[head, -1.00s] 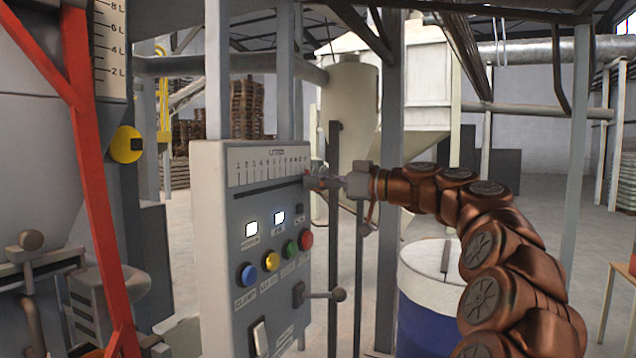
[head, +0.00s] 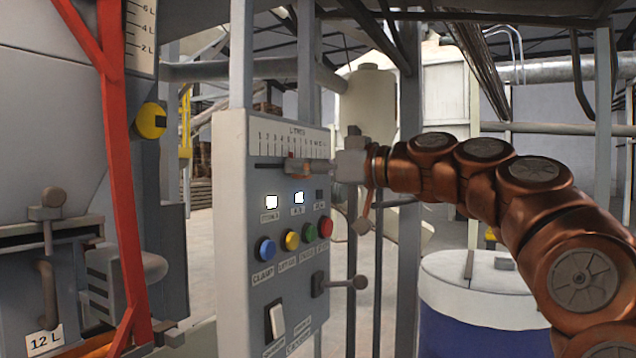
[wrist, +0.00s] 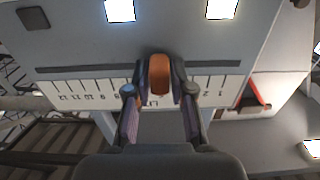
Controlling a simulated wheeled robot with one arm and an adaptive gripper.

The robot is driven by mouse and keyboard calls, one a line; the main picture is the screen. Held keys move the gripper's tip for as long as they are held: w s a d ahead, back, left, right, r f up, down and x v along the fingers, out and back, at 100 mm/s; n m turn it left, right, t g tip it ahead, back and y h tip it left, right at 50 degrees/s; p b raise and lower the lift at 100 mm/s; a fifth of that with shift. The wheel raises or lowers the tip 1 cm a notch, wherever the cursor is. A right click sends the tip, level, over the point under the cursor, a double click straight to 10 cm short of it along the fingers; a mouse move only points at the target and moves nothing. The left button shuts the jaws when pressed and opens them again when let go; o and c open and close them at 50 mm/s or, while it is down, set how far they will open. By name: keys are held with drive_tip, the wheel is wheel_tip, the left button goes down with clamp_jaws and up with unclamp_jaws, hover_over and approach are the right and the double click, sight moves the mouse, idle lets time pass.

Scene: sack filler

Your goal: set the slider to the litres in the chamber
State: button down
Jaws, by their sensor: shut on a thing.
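The orange slider knob (wrist: 159,73) sits in the slot under the LITRES scale (head: 290,140) on the grey control panel. My gripper (wrist: 160,89) is shut on the knob, with one finger on each side. In the head view the gripper (head: 308,168) reaches the panel from the right. The knob stands around the middle of the scale; its exact mark is hidden by the fingers. In the wrist view the scale is upside down. The chamber's gauge strip (head: 144,38) shows 2 L, 4 L and 6 L at upper left; I cannot make out a fill level.
Below the slot are two lit lamps, several coloured buttons (head: 290,240), a lever (head: 340,284) and a white switch (head: 276,322). A red post (head: 125,180) stands left of the panel. A blue and white drum (head: 465,300) stands at lower right. A plate reads 12 L (head: 45,341).

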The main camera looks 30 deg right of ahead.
sight(275, 167)
drive_tip(key=shift+s+a+b, duration=0.3)
drive_tip(key=shift+s+a, duration=0.2)
drive_tip(key=shift+a, duration=0.35)
drive_tip(key=shift+s+a+b, duration=0.25)
drive_tip(key=shift+s+a, duration=0.2)
drive_tip(key=shift+a, duration=0.4)
drive_tip(key=c, duration=1.1)
unclamp_jaws()
drive_tip(key=v, duration=1.2)
drive_tip(key=shift+f, duration=0.1)
